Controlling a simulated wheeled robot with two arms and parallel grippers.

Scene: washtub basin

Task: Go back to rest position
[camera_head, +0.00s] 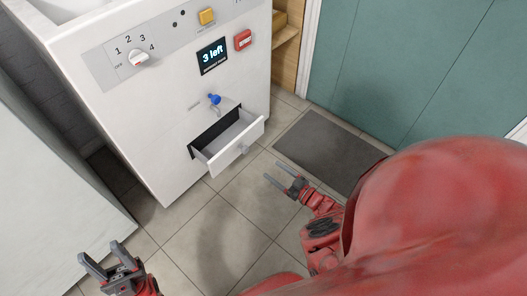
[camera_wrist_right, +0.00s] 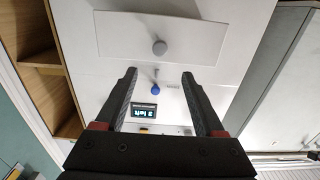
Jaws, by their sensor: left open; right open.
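My left gripper (camera_head: 104,263) is open and empty at the lower left of the head view, above the tiled floor. My right gripper (camera_head: 277,176) is open and empty, to the right of and apart from the white drawer (camera_head: 238,147). The drawer is pulled out from the front of the white machine (camera_head: 160,101), and its visible inside looks empty. In the right wrist view, the two fingers of my right gripper (camera_wrist_right: 159,78) stand wide apart, with the drawer front (camera_wrist_right: 125,37) and its round grey knob (camera_wrist_right: 159,48) beyond them.
A dark mat (camera_head: 325,150) lies before a teal door (camera_head: 410,60). Bare floor lies between my grippers.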

